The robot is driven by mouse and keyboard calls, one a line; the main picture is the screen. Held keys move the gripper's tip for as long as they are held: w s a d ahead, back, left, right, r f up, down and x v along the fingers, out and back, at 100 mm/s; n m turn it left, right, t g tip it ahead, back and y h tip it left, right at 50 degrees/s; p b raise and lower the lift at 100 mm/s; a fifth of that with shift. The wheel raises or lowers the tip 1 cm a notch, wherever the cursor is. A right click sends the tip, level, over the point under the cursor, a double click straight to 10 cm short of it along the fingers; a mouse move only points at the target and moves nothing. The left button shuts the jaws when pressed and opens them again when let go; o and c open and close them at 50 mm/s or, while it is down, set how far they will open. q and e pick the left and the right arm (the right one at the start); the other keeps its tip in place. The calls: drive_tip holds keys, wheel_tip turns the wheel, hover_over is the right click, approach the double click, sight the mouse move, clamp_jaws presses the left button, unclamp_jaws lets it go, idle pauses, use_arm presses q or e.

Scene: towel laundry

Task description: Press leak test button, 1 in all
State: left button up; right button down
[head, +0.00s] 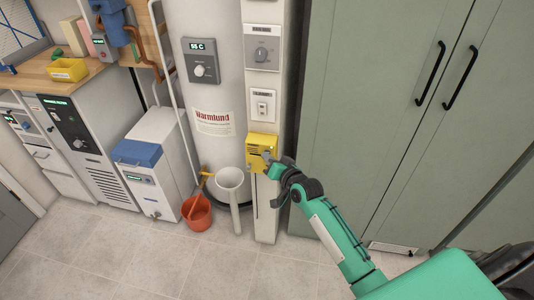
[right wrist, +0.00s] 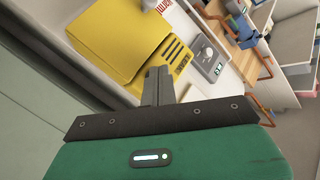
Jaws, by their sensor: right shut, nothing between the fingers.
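The yellow leak detector box (head: 259,144) is mounted on the pale post, below the light switch plate. It also shows large in the right wrist view (right wrist: 112,38), with dark slots on its face. My right gripper (head: 268,157) is shut and empty, with its fingertips at the lower right of the box's face. In the right wrist view its closed fingers (right wrist: 158,72) overlap the box's edge near the slots. I cannot tell whether they touch it. No test button can be made out; the fingers may hide it. My left gripper is not in view.
A white water heater (head: 205,95) with a control panel (head: 201,61) stands left of the post. A red bucket (head: 197,214) is on the floor. Green cabinet doors (head: 375,100) fill the right side, close to my right arm. Tiled floor is open in front.

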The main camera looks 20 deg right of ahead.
drive_tip(key=shift+s+a+r+p, duration=0.1)
drive_tip(key=shift+s+a+p, duration=0.15)
drive_tip(key=shift+p, duration=0.2)
drive_tip(key=shift+s+a, duration=0.15)
drive_tip(key=shift+s, duration=0.25)
drive_tip(key=shift+p, duration=0.3)
drive_tip(key=s+a+p, duration=0.1)
drive_tip(key=s, duration=0.1)
drive_tip(key=s+a+p, duration=0.2)
idle(0.7)
